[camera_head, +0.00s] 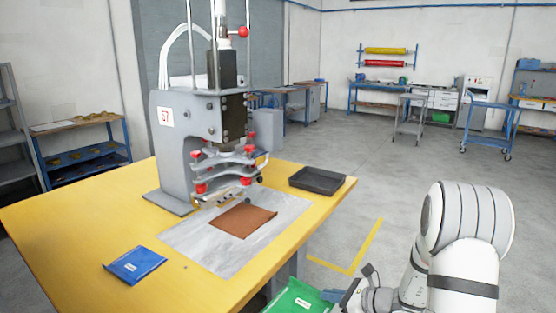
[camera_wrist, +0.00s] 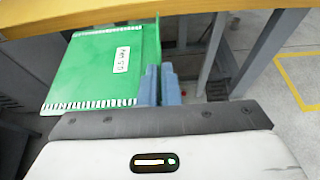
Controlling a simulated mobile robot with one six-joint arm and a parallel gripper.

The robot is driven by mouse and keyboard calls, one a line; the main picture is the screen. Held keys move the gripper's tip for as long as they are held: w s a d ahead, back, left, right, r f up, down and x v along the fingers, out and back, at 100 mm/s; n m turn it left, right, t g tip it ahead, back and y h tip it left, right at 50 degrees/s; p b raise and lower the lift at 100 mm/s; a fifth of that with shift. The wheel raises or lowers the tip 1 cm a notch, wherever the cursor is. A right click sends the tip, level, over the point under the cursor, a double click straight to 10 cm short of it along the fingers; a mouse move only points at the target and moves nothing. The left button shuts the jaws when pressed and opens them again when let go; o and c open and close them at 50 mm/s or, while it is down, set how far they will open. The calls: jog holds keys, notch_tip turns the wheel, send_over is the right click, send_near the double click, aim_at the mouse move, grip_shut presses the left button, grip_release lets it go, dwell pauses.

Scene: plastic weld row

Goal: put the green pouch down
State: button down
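The green pouch (camera_head: 300,298) with a white label is at the bottom of the head view, off the front edge of the yellow table (camera_head: 60,230). In the wrist view the pouch (camera_wrist: 95,65) extends to the left of my fingers, its near edge striped white. My gripper (camera_wrist: 162,85) is shut on the pouch's side edge, its two blue-grey fingers close together. In the head view my gripper (camera_head: 334,295) is at the pouch's right side, partly cut off by the frame.
A blue pouch (camera_head: 134,265) lies at the table's front left. A brown sheet (camera_head: 243,221) lies on a grey mat (camera_head: 190,238) below the grey press (camera_head: 185,140). A black tray (camera_head: 317,181) sits at the right edge. Yellow tabletop around the blue pouch is bare.

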notch_tip(320, 180, up, 4)
jog(key=p, duration=0.6)
jog(key=shift+d+f, duration=0.1)
jog(key=shift+f, duration=0.05)
jog(key=r+p, duration=0.1)
jog(key=p, duration=0.3)
